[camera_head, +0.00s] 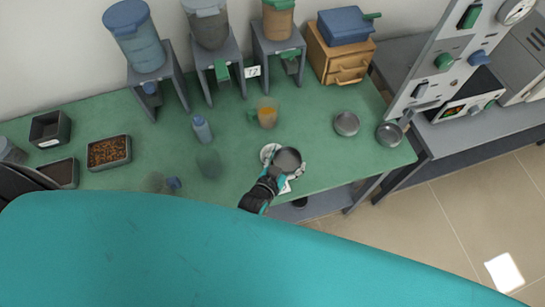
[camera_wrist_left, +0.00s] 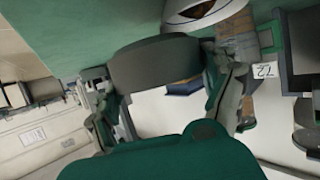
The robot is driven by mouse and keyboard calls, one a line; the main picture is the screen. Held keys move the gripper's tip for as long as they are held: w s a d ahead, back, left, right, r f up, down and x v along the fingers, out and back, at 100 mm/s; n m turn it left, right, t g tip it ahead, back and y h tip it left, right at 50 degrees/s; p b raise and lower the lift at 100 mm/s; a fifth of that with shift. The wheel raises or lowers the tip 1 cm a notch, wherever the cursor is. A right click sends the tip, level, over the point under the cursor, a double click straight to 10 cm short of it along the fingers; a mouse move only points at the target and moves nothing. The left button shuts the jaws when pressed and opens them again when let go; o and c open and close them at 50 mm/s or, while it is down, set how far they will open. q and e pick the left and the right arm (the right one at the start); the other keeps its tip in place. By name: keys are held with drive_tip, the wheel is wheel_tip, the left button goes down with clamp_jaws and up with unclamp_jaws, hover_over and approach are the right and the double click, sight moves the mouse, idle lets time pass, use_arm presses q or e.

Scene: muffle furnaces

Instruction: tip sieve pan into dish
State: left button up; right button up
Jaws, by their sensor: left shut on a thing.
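My left gripper (camera_head: 273,176) is shut on a round dark grey sieve pan (camera_head: 288,160) at the front edge of the green table. In the left wrist view the pan (camera_wrist_left: 155,63) sits between the two fingers of my left gripper (camera_wrist_left: 165,88). A white dish (camera_head: 267,151) lies beside and partly behind the pan in the head view. In the left wrist view a white dish (camera_wrist_left: 204,12) with something brown in it shows just past the pan. I cannot tell whether pan and dish touch. My right gripper is not in view.
The green table (camera_head: 320,170) also holds a jug with orange contents (camera_head: 267,113), a blue-grey bottle (camera_head: 202,129), two metal bowls (camera_head: 346,123) (camera_head: 389,134) and a tray of brown grains (camera_head: 109,152). Hoppers on stands (camera_head: 147,55) and a wooden drawer box (camera_head: 340,62) line the back.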

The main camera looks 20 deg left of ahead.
use_arm(q)
drive_tip(key=shift+a, duration=0.1)
drive_tip(key=shift+r+p, duration=0.4)
drive_tip(key=shift+r, duration=0.25)
drive_tip(key=shift+r+p, duration=0.4)
drive_tip(key=shift+r, duration=1.5)
